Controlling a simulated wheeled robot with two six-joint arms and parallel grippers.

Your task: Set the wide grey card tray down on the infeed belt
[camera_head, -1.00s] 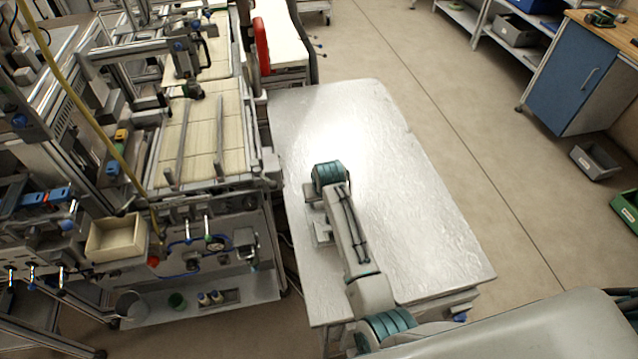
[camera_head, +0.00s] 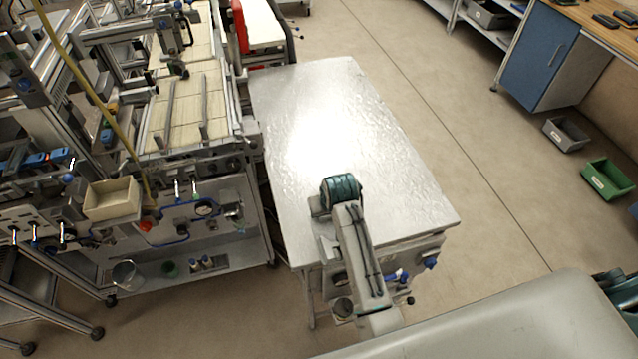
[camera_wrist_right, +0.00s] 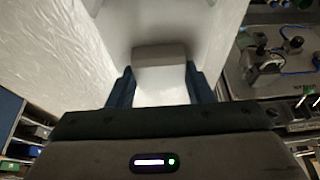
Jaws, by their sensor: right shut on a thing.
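My right arm comes in from the bottom in the head view, over the near part of the pale table. Its gripper is hidden there behind my arm links. In the right wrist view, my right gripper (camera_wrist_right: 160,88) has its two dark blue fingers on either side of a plain grey piece (camera_wrist_right: 160,55) and is shut on it. This looks like part of the grey card tray; its full outline cannot be told. A pale slatted belt (camera_head: 186,108) with two metal rails, apparently the infeed belt, lies on the machine at the left, away from the arm. My left gripper is not in view.
The pale table (camera_head: 330,110) is largely bare, with the machine frame along its left side. A beige box (camera_head: 112,200) sits at the machine's front. A yellow hose hangs over the machine. Grey and green bins (camera_head: 608,180) lie on the floor at right.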

